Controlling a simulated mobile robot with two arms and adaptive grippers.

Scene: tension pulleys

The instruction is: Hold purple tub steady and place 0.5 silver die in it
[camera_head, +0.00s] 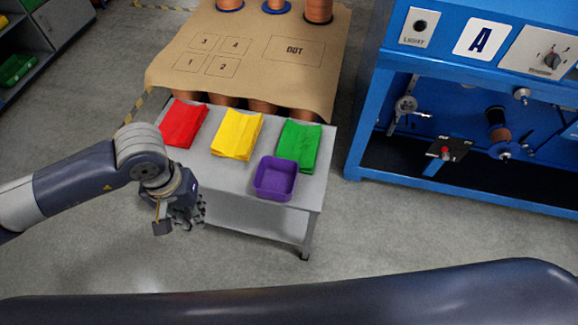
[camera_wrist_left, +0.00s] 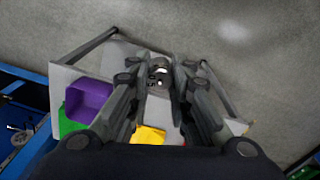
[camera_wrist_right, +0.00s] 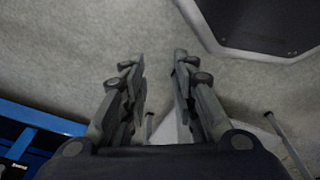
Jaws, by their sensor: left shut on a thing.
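The purple tub (camera_head: 274,178) stands upright on the front right of the small grey table (camera_head: 222,171). It also shows in the left wrist view (camera_wrist_left: 88,98). My left gripper (camera_head: 184,216) is in front of the table's left part, left of the tub and apart from it. It is shut on a small shiny silver thing (camera_wrist_left: 158,76), likely the silver die, partly hidden between the fingers. My right gripper (camera_wrist_right: 158,62) is open and empty in the right wrist view, over the floor. It is outside the head view, and nothing touches the tub.
Red (camera_head: 183,124), yellow (camera_head: 237,134) and green (camera_head: 299,146) cloths lie along the table's back. A brown-covered table (camera_head: 255,60) is behind. A blue workstation (camera_head: 365,120) stands at right. The floor in front is clear.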

